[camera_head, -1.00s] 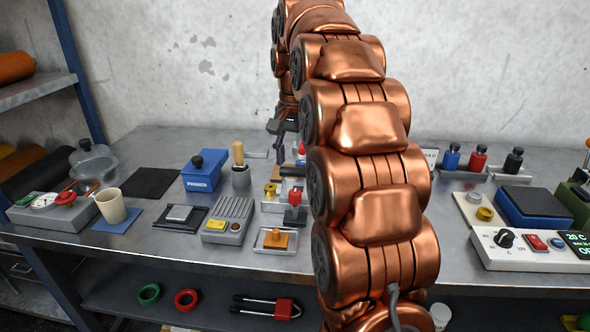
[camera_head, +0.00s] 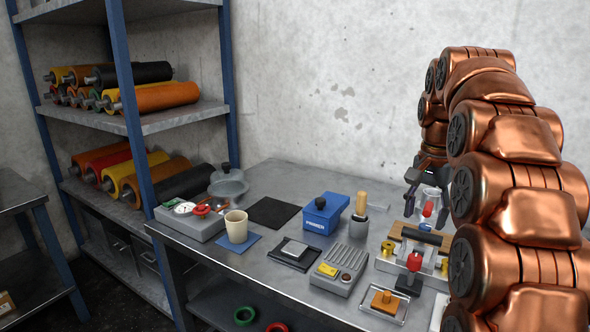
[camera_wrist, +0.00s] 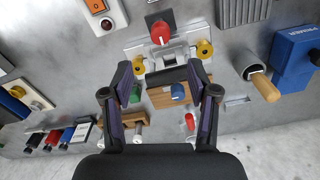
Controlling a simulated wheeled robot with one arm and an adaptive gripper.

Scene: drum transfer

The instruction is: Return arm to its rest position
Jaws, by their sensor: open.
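My copper-coloured arm fills the right of the head view and reaches over the bench (camera_head: 295,180). My gripper (camera_wrist: 160,76) is open, with its two dark fingers spread apart. In the head view its fingers (camera_head: 424,196) hang above the fixture area, partly hidden by the arm. Between and below the fingers in the wrist view lies a fixture with a dark roller (camera_wrist: 168,77), a wooden block (camera_wrist: 163,98) and a red knob (camera_wrist: 161,32). The dark roller (camera_head: 422,236) also shows on the bench in the head view. Nothing is visibly held.
A blue primer box (camera_head: 326,214), a cup with a wooden-handled tool (camera_head: 358,220), a grey ribbed unit (camera_head: 340,268) and a beige mug (camera_head: 237,226) stand on the bench. A shelf rack (camera_head: 185,118) with coloured rollers stands left. The wall (camera_head: 330,80) is behind.

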